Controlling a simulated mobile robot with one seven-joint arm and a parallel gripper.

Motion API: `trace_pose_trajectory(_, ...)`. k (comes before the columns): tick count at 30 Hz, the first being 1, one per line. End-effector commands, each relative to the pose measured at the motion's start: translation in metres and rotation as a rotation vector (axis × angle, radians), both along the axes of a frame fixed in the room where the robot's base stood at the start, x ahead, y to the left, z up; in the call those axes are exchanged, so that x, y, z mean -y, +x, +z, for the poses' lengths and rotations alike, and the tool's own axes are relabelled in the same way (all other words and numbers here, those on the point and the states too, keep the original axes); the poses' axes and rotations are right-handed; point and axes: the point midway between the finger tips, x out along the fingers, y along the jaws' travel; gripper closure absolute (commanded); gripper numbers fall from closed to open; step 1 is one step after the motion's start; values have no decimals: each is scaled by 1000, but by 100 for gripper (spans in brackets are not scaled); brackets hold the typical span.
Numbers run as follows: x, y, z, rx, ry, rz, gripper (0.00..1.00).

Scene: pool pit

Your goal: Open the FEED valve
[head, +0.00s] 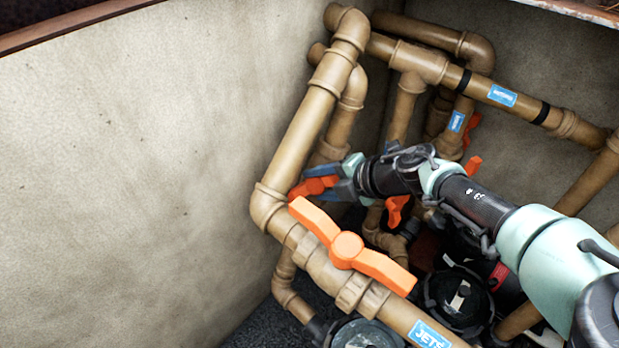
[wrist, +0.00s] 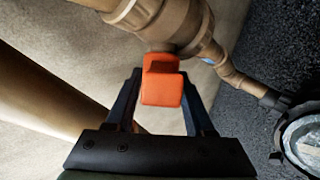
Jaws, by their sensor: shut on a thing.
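My gripper (head: 333,184) reaches in from the right in the head view, behind the front pipe. It is shut on an orange valve handle (head: 314,187), which is partly hidden by my fingers and the front valve. In the wrist view the handle (wrist: 162,82) sits between my two fingers, with a tan pipe fitting (wrist: 170,22) just beyond it. I cannot read a FEED label on this valve in either view.
Close in front is another orange valve handle (head: 347,250) on the pipe with the blue JETS label (head: 428,335). More orange handles (head: 397,209) and tan pipes stand around my arm. A bare wall (head: 140,150) fills the left. Dark pump parts (head: 458,300) lie below.

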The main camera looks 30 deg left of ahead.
Motion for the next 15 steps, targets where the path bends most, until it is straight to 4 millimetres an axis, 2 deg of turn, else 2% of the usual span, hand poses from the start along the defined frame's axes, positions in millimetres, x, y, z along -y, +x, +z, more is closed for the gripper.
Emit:
trace_pose_trajectory(1,-2,0,11,4,-37,23,100)
trace_pose_trajectory(15,-4,1,6,51,-250,102,100)
